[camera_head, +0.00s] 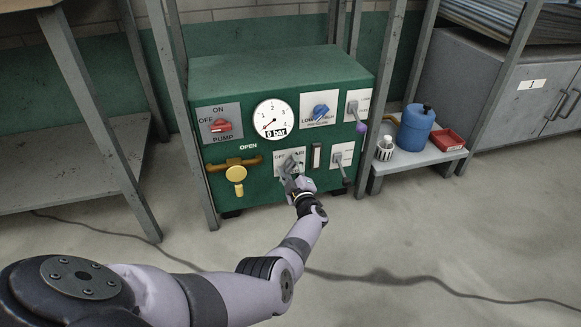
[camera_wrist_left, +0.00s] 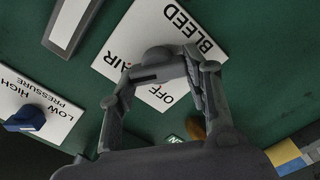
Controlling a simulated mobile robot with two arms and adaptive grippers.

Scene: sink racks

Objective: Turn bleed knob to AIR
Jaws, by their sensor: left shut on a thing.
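The bleed knob is grey and sits on a white plate low on the front of the green unit; the plate (camera_head: 280,157) has OFF at its left and AIR at its right. In the left wrist view the knob (camera_wrist_left: 157,56) shows between my fingers, with BLEED, OFF and part of AIR readable on the plate (camera_wrist_left: 150,20). My left gripper (camera_head: 289,172) is at the plate, its fingers (camera_wrist_left: 163,75) shut on the knob. The fingers hide part of the knob, and I cannot tell exactly where it points. My right gripper is in neither view.
The green unit (camera_head: 270,68) also carries a red pump switch (camera_head: 221,126), a gauge (camera_head: 273,119) reading 0 bar, a blue pressure knob (camera_head: 321,111) and a yellow valve handle (camera_head: 235,175). A low shelf at right holds a blue canister (camera_head: 415,128) and red tray (camera_head: 447,140).

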